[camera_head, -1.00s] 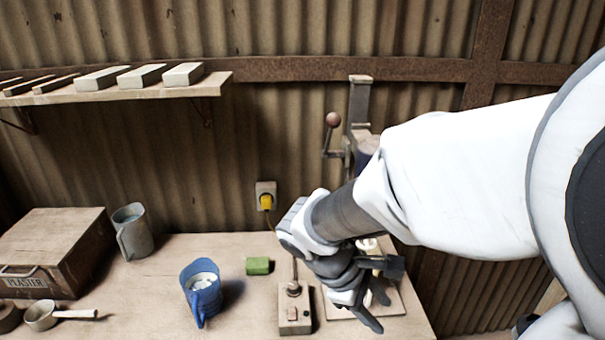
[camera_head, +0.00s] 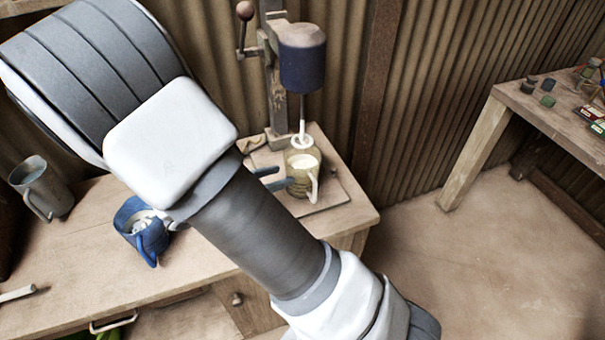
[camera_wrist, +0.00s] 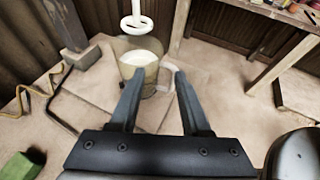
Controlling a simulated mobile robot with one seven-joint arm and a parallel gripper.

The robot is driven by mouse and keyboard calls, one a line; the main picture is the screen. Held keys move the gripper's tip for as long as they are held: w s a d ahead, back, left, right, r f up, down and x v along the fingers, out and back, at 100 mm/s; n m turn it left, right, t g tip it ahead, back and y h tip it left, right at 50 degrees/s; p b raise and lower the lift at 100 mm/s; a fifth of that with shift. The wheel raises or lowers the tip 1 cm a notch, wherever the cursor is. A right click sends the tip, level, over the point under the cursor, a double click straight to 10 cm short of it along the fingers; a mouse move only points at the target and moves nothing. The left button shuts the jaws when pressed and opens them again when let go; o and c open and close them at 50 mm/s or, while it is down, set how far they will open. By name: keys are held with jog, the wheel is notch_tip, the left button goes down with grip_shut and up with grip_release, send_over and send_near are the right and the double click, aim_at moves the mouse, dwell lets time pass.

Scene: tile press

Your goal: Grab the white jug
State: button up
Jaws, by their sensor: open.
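A see-through, yellowish jug (camera_head: 301,181) with white contents and a white handle stands upright on a board under the drill-like mixer; I take it as the white jug. A white stirrer ring hangs at its mouth. In the wrist view, the jug (camera_wrist: 139,72) is just beyond my fingertips, mostly behind the left finger, with its handle between the fingers. My gripper (camera_wrist: 159,74) is open and empty. In the head view, my gripper (camera_head: 278,178) points at the jug from its left; my arm hides the rest of it. I cannot tell whether the fingers touch the jug.
A blue jug (camera_head: 143,229) with white contents and a grey jug (camera_head: 41,188) stand on the left of the bench. A green block (camera_wrist: 22,164) shows at lower left. Another table (camera_head: 547,110) is at right, with open floor between.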

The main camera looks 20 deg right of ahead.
aim_at(318, 165)
jog(key=x, duration=1.2)
jog(key=shift+w+d+f, duration=0.2)
jog(key=shift+d, duration=0.1)
grip_shut()
dwell(0.9)
